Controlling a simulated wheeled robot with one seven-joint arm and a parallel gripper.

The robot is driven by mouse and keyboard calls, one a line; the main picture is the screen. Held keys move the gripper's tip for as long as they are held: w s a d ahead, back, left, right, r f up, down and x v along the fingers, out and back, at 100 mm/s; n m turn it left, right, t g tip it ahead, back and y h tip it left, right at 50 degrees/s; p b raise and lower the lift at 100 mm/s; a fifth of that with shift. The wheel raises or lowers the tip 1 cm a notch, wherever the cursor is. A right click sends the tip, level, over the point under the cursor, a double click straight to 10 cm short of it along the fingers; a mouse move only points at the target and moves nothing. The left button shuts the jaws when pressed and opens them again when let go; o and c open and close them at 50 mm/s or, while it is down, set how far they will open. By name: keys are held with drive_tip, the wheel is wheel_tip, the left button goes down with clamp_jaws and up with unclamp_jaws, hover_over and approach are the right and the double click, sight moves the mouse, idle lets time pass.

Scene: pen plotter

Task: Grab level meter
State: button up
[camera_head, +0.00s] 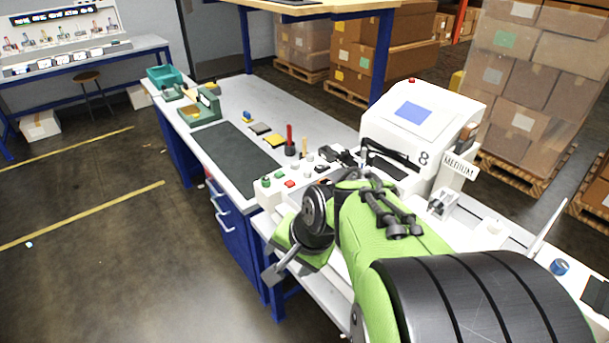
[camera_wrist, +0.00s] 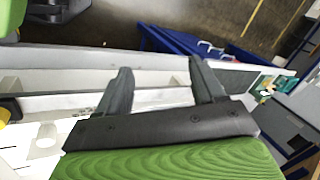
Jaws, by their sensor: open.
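My gripper (camera_wrist: 160,75) shows in the wrist view with its two dark fingers spread apart and nothing between them. It hangs over a pale ledge or rail of the workbench. In the head view my green arm reaches in from the lower right, and its end is by the near edge of the bench, partly hidden by my own arm. I cannot pick out the level meter for certain in either view. Small tools and pads lie on the bench, among them a yellow-and-dark piece (camera_head: 274,140) and a red-handled tool (camera_head: 290,140), both well beyond my gripper.
A white machine with a blue screen (camera_head: 413,112) stands at the bench's right, near a MEDIUM sign (camera_head: 460,166). A dark mat (camera_head: 238,150) lies on the bench. Green equipment (camera_head: 207,108) and a teal bin (camera_head: 163,77) are at the far end. The floor at left is open.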

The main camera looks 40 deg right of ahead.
drive_tip(key=d+m+t+h+p, duration=0.1)
drive_tip(key=d+m+t+p, duration=0.55)
drive_tip(key=d+m, duration=1.75)
drive_tip(key=w+f+b, duration=0.1)
drive_tip(key=w+f, duration=0.1)
drive_tip(key=w, duration=0.2)
drive_tip(key=w+f+t+b, duration=0.1)
drive_tip(key=w+f+b, duration=0.1)
drive_tip(key=w, duration=0.3)
drive_tip(key=w+f+t+b, duration=0.1)
drive_tip(key=w+f, duration=0.1)
drive_tip(key=w, duration=0.3)
drive_tip(key=shift+w+a+f, duration=0.1)
drive_tip(key=shift+w+f, duration=0.1)
drive_tip(key=shift+f, duration=0.05)
drive_tip(key=shift+s+r, duration=0.1)
drive_tip(key=shift+c, duration=0.9)
drive_tip(key=c, duration=1)
